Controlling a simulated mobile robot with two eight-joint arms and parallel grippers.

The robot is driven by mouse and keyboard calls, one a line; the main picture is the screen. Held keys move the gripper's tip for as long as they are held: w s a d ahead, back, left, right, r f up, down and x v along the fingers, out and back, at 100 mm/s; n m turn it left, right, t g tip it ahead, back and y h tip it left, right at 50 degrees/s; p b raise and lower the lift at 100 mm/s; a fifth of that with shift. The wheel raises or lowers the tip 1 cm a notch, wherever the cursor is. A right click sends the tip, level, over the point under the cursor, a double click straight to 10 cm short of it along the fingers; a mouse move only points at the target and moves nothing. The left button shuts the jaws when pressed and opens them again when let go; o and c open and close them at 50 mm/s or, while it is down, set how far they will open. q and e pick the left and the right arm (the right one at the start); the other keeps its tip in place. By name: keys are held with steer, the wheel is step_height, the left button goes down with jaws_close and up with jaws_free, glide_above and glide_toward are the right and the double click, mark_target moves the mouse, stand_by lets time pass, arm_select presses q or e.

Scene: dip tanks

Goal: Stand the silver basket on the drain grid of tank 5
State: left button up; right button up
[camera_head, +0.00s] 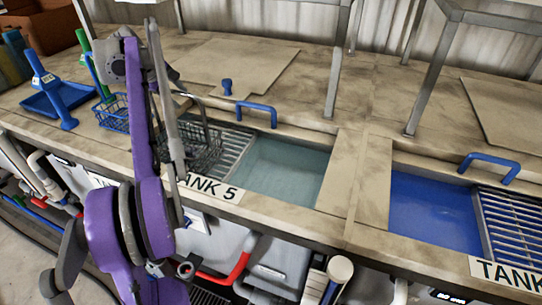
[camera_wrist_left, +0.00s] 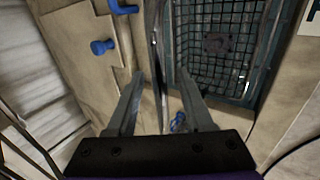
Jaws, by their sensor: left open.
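The silver basket (camera_head: 205,150), a dark wire-mesh box with a raised handle, is upright at the left end of tank 5, over the drain grid (camera_head: 236,146). My arm hides part of it, and its contact with the grid cannot be seen. In the left wrist view the basket (camera_wrist_left: 245,75) holds a dark lump. My left gripper (camera_head: 180,97) is open close to the basket's handle. In the left wrist view its fingers (camera_wrist_left: 160,78) are apart, with the thin handle seen edge-on between them. My right gripper is not in view.
Tank 5's pale water (camera_head: 285,168) lies right of the grid. A blue handle (camera_head: 257,112) and blue knob (camera_head: 227,87) stand behind. A blue basket (camera_head: 112,115) and blue tray (camera_head: 72,92) are to the left. Another tank with blue liquid (camera_head: 430,205) is right. Metal frame legs (camera_head: 333,85) rise behind.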

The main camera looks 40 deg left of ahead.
arm_select(q)
steer(key=v, duration=1)
steer(key=shift+p, duration=0.4)
steer(key=shift+f, duration=0.1)
